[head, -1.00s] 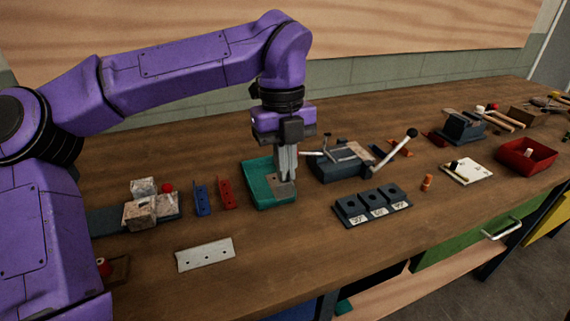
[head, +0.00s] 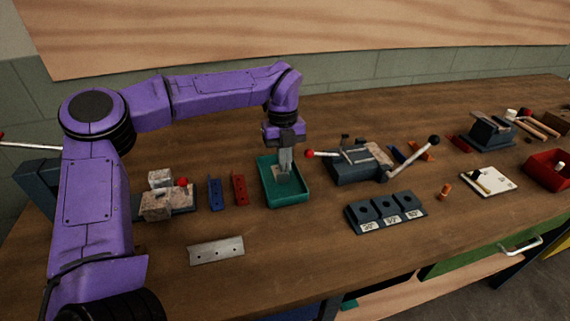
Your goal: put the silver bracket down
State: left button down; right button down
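A silver bracket (head: 216,250), a thin plate with a row of holes, lies flat on the bench near its front edge, with no gripper touching it. My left gripper (head: 285,174) points down into a teal tray (head: 302,197), behind and to the right of that bracket. Its fingers look close together, but the gap is too small to judge. A small grey piece shows at the fingertips inside the tray; I cannot tell whether it is gripped. My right gripper is not in view.
A blue bracket (head: 214,194) and a red bracket (head: 239,189) lie left of the tray. A vise-like fixture with levers (head: 355,168) and a dark block with sockets (head: 386,212) stand to its right. Bench around the silver bracket is clear.

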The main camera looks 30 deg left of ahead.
pick_arm(q)
jog(key=shift+f, duration=0.85)
jog(key=shift+w+f, duration=0.2)
jog(key=shift+f, duration=0.1)
jog(key=shift+d, duration=0.1)
jog(key=shift+s, duration=0.1)
jog(key=shift+f, duration=0.15)
jog(key=c, duration=1.3)
grip_release()
jog(key=shift+c, duration=0.2)
notch_tip(320, 180, up, 12)
jog(key=a, duration=0.1)
jog(key=shift+w+r, duration=0.2)
jog(key=shift+w, duration=0.25)
